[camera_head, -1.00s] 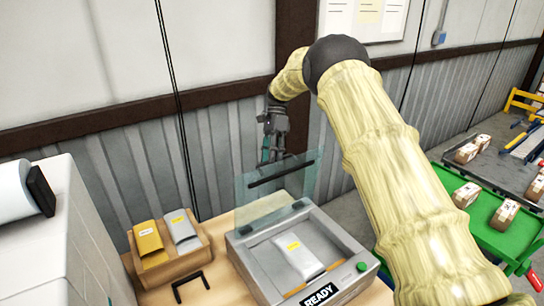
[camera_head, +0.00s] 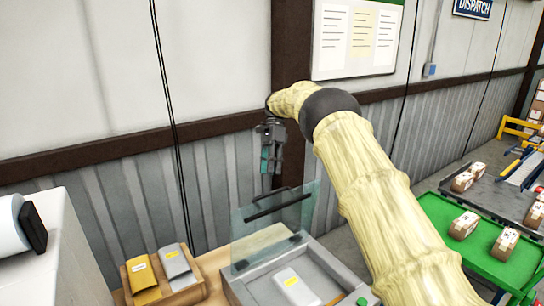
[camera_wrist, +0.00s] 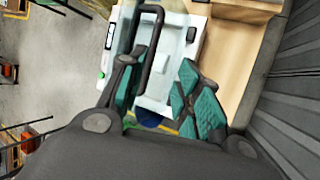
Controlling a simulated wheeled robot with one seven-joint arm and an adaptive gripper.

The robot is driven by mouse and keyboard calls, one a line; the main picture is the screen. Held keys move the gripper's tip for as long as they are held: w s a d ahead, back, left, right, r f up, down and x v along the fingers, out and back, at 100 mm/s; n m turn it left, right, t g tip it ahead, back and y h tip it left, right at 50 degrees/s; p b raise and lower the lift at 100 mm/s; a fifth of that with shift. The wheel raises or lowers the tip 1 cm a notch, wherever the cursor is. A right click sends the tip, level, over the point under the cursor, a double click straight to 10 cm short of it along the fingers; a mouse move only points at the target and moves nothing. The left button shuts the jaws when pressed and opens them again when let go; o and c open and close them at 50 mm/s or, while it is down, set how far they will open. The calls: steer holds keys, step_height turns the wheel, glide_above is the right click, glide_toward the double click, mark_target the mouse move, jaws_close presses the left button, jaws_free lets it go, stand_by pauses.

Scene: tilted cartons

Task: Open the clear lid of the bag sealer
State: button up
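The bag sealer (camera_head: 330,275) stands on the wooden bench with a pale bag in its tray. Its clear lid (camera_head: 245,238) is raised and stands tilted up from the hinge at the back. The lid's black handle (camera_head: 281,203) runs along its upper edge. My gripper (camera_head: 271,183) is just above and behind the handle in the head view, with its teal fingers pointing down. In the wrist view the fingers of my gripper (camera_wrist: 168,95) are spread and hold nothing. The handle (camera_wrist: 155,45) shows close to the left finger there; I cannot tell whether they touch.
A wooden holder (camera_head: 180,293) with a yellow and a grey packet stands left of the sealer. A white machine (camera_head: 65,255) is at far left. The corrugated wall (camera_head: 215,180) is close behind. A green table (camera_head: 480,240) with small cartons is at right.

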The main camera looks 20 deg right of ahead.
steer(key=shift+v, duration=2.1)
